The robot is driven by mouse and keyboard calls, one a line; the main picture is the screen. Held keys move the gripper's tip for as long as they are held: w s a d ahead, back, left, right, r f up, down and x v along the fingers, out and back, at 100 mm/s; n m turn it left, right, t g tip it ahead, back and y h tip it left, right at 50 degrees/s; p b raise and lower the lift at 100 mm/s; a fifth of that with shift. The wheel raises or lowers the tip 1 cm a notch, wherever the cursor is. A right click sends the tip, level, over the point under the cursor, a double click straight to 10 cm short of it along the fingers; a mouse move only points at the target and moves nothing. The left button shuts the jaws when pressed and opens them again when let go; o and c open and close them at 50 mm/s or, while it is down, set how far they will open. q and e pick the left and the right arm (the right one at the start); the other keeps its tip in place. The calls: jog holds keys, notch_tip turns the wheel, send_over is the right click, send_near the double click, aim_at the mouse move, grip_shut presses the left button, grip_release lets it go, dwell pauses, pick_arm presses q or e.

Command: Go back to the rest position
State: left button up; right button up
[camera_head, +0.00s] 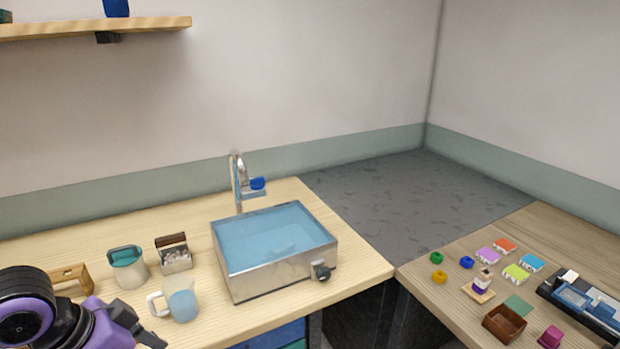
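My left arm shows at the bottom left, purple and black. The black part at its right end, which looks like my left gripper (142,335), is cut off by the bottom edge, so I cannot see its fingers clearly or whether it holds anything. It is below a glass jug (182,303) with a white handle and appears apart from it. My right gripper is not in view. I cannot make out any glass rod clearly.
A metal sink (270,277) with blue water and a faucet (238,185) stands on the left wooden counter. A teal-lined pot (129,272), a handled box (174,257) and a wooden piece (72,277) stand left of it. The right table holds a brown box (504,323) and several small coloured items.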

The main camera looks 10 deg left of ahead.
pick_arm(q)
jog(key=w+a+f+t+y, duration=0.1)
jog(key=w+a+f+t, duration=0.1)
jog(key=w+a+t, duration=0.35)
notch_tip(320, 180, down, 10)
jog(key=w+a+n+y, duration=0.1)
jog(key=n, duration=0.2)
jog(key=s+d+f, duration=0.4)
jog(key=f, duration=0.3)
jog(key=s+d+f, duration=0.3)
jog(key=s+f, duration=0.1)
jog(key=f, duration=0.3)
jog(key=s+d+f+n, duration=0.1)
jog(key=s+d+f, duration=0.2)
jog(key=d, duration=0.3)
jog(key=s+d+f+n, duration=0.1)
jog(key=s+d+f, duration=0.2)
jog(key=d, duration=0.4)
jog(key=shift+s+f+g, duration=0.25)
jog(key=shift+s+g, duration=0.2)
jog(key=shift+s, duration=0.2)
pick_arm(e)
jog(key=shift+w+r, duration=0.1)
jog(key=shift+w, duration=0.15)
